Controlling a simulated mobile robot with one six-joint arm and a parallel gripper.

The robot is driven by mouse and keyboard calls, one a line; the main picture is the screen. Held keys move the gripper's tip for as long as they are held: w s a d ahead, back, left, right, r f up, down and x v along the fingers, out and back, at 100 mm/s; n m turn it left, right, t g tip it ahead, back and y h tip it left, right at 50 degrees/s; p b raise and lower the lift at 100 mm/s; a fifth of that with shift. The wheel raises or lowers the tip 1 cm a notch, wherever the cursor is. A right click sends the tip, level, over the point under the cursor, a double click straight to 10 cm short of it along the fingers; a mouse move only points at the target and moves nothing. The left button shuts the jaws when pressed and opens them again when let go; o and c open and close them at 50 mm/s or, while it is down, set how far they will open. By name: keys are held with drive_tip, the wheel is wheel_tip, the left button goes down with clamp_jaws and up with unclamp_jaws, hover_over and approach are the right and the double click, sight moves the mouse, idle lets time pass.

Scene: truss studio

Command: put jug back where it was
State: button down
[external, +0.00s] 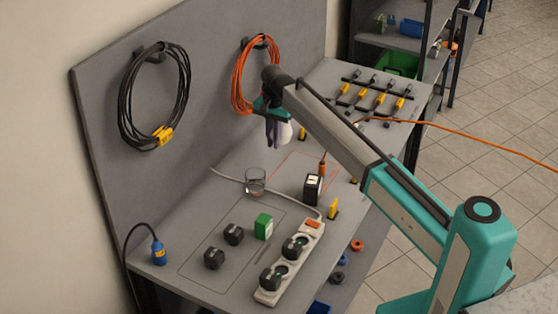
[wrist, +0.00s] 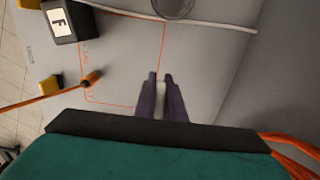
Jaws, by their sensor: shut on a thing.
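My gripper (external: 275,137) is raised above the bench in front of the back panel, fingers pointing down. It is shut on a white rounded thing (external: 286,132), which I take to be the jug. The fingers hide much of it, and its handle and spout cannot be made out. In the wrist view my gripper (wrist: 161,78) has a strip of white (wrist: 160,98) between its dark fingers. An orange outline (wrist: 128,105) is drawn on the bench below; it also shows in the external view (external: 293,158).
A clear glass (external: 255,181) and a black box (external: 313,189) stand near the outline. An orange plug (external: 322,168) with its cable lies at the outline's edge. A power strip (external: 290,262) and several small blocks are in front. Cable coils (external: 153,96) hang on the panel.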

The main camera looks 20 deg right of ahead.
drive_tip(key=shift+f+p, duration=0.95)
drive_tip(key=shift+f, duration=2.1)
drive_tip(key=shift+f+p, duration=0.65)
drive_tip(key=shift+f, duration=1.25)
drive_tip(key=shift+f, duration=0.1)
drive_tip(key=c, duration=1.8)
unclamp_jaws()
drive_tip(key=shift+c, duration=0.2)
drive_tip(key=shift+r+b, duration=2)
drive_tip(key=shift+r, duration=4.15)
